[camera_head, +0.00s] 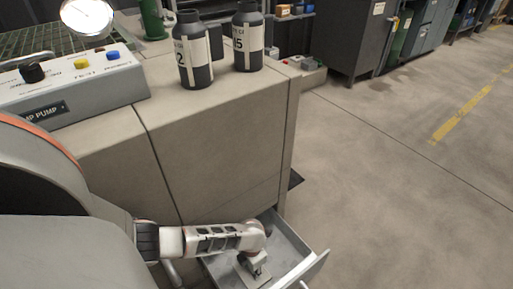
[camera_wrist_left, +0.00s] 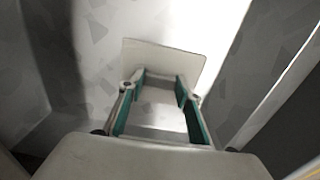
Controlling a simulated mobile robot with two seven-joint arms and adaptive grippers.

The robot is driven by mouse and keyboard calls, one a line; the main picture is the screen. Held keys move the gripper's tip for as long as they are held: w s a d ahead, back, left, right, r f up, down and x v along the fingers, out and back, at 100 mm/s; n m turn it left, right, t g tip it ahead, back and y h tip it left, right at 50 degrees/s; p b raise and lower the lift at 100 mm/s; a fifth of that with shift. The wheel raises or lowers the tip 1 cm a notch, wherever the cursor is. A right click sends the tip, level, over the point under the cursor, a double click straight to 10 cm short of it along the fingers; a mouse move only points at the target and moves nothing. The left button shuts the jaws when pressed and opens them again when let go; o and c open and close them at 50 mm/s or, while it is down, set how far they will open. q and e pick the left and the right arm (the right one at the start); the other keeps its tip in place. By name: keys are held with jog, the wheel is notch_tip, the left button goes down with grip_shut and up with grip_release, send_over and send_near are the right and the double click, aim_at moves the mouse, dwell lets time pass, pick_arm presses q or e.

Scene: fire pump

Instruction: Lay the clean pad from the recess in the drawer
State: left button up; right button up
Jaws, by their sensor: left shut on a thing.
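The open drawer (camera_head: 287,238) juts out low from the pump cabinet. My left gripper (camera_head: 260,270) reaches down into it from the left. In the left wrist view, the gripper's teal-lined fingers (camera_wrist_left: 160,82) are shut on the pad, a pale, flat square piece (camera_wrist_left: 165,56) that shows between and beyond the fingertips. The grey drawer interior (camera_wrist_left: 98,45) surrounds it. In the head view the pad is small and partly behind the gripper. I cannot tell whether it touches the drawer floor. The recess cannot be made out. My right gripper is out of view.
The beige cabinet (camera_head: 215,145) stands beside my left arm. Two dark bottles (camera_head: 194,62) with pale labels stand on its top, near a control box (camera_head: 75,88) with a knob and coloured buttons. The concrete floor (camera_head: 400,190) to the right is clear.

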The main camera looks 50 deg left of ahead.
pick_arm(q)
jog(key=shift+w+r, duration=0.15)
jog(key=shift+w, duration=0.05)
jog(key=shift+s+f, duration=0.15)
jog(key=shift+f, duration=0.15)
jog(key=o, duration=1.4)
jog(key=shift+o, duration=0.2)
jog(key=shift+r, duration=0.1)
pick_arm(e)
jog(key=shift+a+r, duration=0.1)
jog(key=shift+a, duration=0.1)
pick_arm(q)
jog(key=shift+w+r, duration=0.2)
jog(key=shift+r, duration=0.05)
notch_tip(320, 180, up, 12)
jog(key=p, duration=0.8)
jog(key=shift+s, duration=0.15)
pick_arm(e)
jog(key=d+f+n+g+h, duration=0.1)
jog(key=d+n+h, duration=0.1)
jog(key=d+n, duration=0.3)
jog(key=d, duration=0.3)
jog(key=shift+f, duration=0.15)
